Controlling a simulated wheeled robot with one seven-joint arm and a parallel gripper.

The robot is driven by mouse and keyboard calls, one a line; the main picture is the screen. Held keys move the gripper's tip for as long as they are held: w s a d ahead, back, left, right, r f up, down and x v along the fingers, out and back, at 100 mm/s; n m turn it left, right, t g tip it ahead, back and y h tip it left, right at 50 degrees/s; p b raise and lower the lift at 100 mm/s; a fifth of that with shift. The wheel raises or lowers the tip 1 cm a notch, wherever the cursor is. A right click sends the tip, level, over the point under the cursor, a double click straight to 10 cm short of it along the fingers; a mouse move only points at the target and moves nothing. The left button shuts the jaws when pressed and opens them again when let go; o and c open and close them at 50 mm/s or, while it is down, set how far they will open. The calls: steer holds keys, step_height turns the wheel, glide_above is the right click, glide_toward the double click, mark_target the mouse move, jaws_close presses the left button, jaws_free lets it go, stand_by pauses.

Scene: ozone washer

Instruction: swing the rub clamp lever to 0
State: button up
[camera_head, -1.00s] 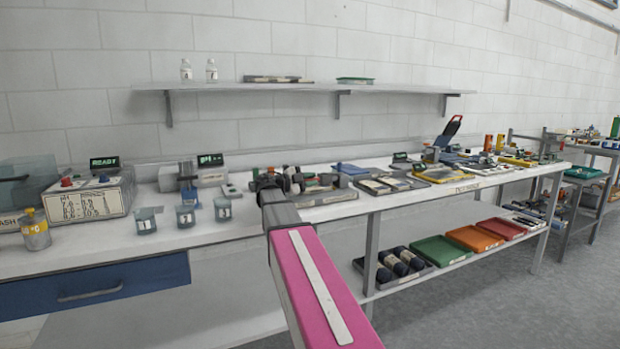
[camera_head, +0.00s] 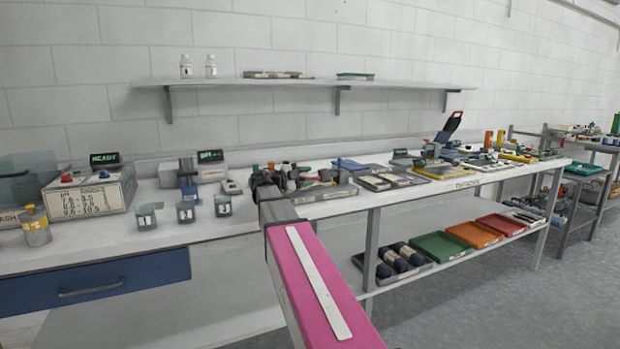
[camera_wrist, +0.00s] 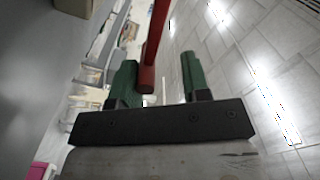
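My gripper (camera_wrist: 160,85) has two green fingers standing apart in the wrist view. A red bar (camera_wrist: 154,45), which looks like the rub clamp lever, comes down from the top edge, and its rounded end lies between the fingers, close against the left one. A clear gap separates it from the right finger; I cannot tell whether it touches the left. In the head view my gripper is largely hidden behind my dark wrist and pink arm, over the middle of the bench. The clamp's body and any 0 mark are not readable there.
On the white bench (camera_head: 110,248), a labelled control box (camera_head: 92,195) with a lit display and several numbered cups (camera_head: 186,211) stand left of my arm. Trays and tools (camera_head: 385,182) crowd the right. A shelf (camera_head: 300,82) hangs above; coloured trays (camera_head: 441,247) lie below.

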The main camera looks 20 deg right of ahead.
steer(key=shift+s+a, duration=0.1)
steer(key=shift+a, duration=2.95)
